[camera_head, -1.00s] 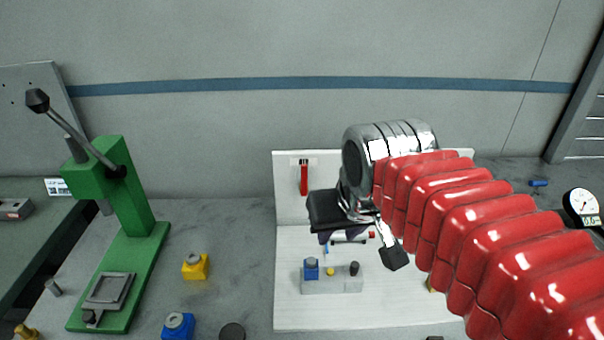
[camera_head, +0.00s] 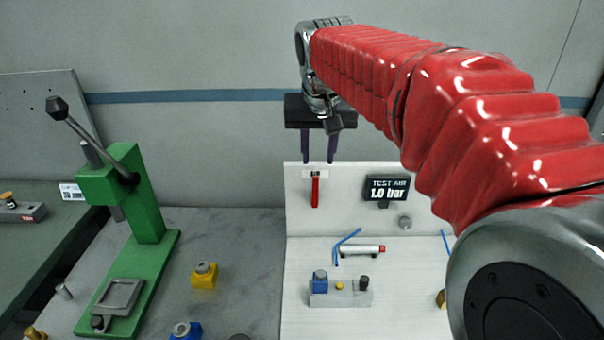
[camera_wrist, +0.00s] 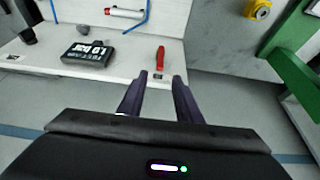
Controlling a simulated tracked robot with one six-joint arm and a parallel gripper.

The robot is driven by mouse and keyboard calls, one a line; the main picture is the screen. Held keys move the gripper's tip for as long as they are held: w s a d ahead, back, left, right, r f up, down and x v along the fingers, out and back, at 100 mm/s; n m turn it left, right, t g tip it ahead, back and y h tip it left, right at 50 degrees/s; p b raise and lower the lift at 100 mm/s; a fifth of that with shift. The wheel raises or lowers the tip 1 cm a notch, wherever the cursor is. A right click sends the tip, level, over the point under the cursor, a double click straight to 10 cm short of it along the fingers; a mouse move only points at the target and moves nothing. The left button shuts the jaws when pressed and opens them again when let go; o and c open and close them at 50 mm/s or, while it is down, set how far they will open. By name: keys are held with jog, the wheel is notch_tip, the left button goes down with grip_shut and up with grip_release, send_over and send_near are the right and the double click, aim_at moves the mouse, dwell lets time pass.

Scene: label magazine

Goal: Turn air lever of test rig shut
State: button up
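The red air lever (camera_head: 315,190) hangs straight down on the upright white back panel of the test rig (camera_head: 345,215). It also shows in the wrist view (camera_wrist: 160,58), just beyond and between my fingertips. My gripper (camera_head: 318,161) is above the lever in the head view, its two dark fingers pointing down and apart. In the wrist view my gripper (camera_wrist: 162,76) is open and empty. No contact with the lever shows. A display (camera_head: 386,188) right of the lever reads "TEST AIR 1.0 bar".
A grey block (camera_head: 340,294) with a blue part stands on the rig's white base, in front of a white cylinder (camera_head: 362,249) with a red end. A green press (camera_head: 140,215) stands left. Yellow (camera_head: 204,276) and blue (camera_head: 186,330) parts lie between. My red-sleeved arm covers the right side.

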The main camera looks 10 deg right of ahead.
aim_at(316, 181)
jog(key=shift+w, duration=0.2)
jog(key=x, duration=1.4)
jog(key=shift+s, duration=0.15)
jog(key=shift+c, duration=0.3)
jog(key=shift+r, duration=0.1)
grip_shut()
